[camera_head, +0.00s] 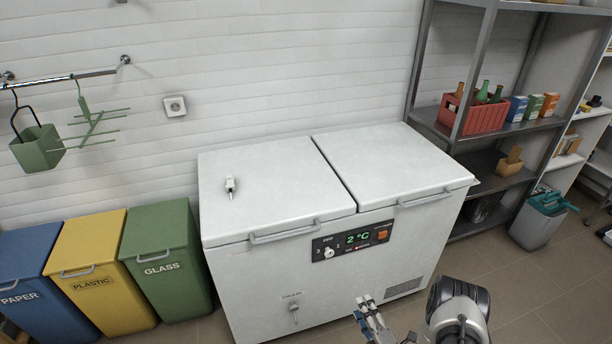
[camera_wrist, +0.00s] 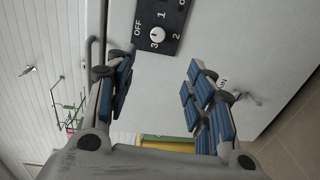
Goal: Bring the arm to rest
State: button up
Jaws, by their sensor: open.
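My gripper (camera_head: 368,312) is in front of the white chest freezer (camera_head: 250,275), low and right of the drain tap, in the head view. In the wrist view my gripper (camera_wrist: 160,95) shows two blue-padded fingers spread wide, with nothing between them. The freezer's control panel (camera_head: 352,241) has a dial, a green "2 °C" display and an orange switch. The dial (camera_wrist: 157,35) also shows in the wrist view, beyond the fingers. Both lids are shut.
Blue, yellow and green bins (camera_head: 165,262) stand left of the freezer. A metal shelf (camera_head: 475,140) with a red bottle crate (camera_head: 474,115) stands at the right. A grey bucket (camera_head: 538,222) is on the floor. A rail with a green basket (camera_head: 38,148) hangs on the wall. Bare floor shows at lower right.

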jog(key=w+d+r+m+g+h, duration=0.2)
jog(key=w+d+r+g, duration=0.1)
jog(key=w+r, duration=0.85)
notch_tip(320, 180, up, 18)
jog(key=s+d+m+g+h, duration=0.2)
jog(key=m+g+h, duration=0.15)
jog(key=m, duration=0.25)
jog(key=s+a+r+m+g+h, duration=0.25)
jog(key=s+r+m, duration=0.45)
jog(key=s+r, duration=0.75)
jog(key=s+a+m+g+y, duration=0.1)
jog(key=s+a+m, duration=0.2)
jog(key=s, duration=0.8)
jog(key=s+a+m+g+y, duration=0.1)
jog(key=s+a+m, duration=0.2)
jog(key=s, duration=0.9)
jog(key=shift+s+a+r+m+g, duration=0.3)
jog(key=shift+r, duration=0.1)
